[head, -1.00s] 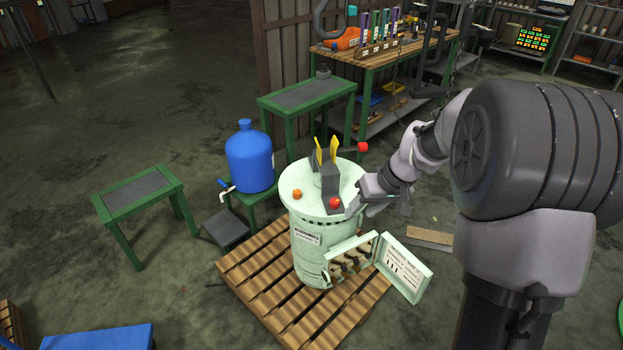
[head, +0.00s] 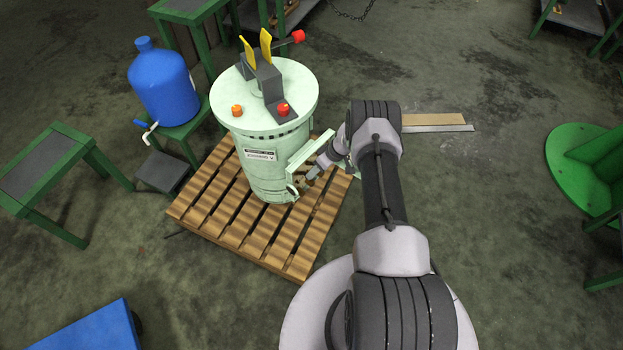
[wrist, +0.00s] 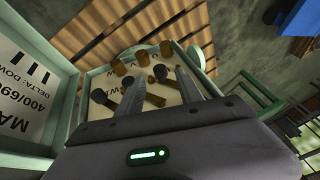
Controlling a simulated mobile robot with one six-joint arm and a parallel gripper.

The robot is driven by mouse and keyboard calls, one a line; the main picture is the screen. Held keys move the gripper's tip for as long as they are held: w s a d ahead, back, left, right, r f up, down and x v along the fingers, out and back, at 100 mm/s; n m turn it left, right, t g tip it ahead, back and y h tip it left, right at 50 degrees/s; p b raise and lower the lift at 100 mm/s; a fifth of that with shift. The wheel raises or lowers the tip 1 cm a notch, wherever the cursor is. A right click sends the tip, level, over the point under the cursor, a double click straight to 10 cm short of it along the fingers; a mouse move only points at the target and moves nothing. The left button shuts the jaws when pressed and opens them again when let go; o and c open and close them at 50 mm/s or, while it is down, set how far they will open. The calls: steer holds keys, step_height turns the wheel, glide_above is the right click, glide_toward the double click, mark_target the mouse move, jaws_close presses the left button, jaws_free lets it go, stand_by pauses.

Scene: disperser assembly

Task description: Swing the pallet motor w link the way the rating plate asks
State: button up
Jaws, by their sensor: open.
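The pale green motor drum (head: 265,165) stands upright on a pallet, with its open terminal box (head: 312,148) low on its front right side. In the wrist view, the terminal box (wrist: 196,57) holds several brass links and dark-ended studs on a pale lettered board. The rating plate (wrist: 25,85) on the open lid is partly cut off; "400/690" and "DELTA: DOWN" with upright bars can be read. My gripper (wrist: 160,80) is open, its fingers reaching into the box among the links. The fingers hide part of the board, and I cannot tell which link is w.
The wooden pallet (head: 225,210) lies under the drum. A blue water jug (head: 165,85) stands on a green stand to the left, beside a green table (head: 50,165). A plank (head: 432,119) lies on the floor at right. Open floor lies right of the pallet.

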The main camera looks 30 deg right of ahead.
steer(key=b+x, duration=0.1)
steer(key=x, duration=0.3)
jaws_close()
stand_by(1.4)
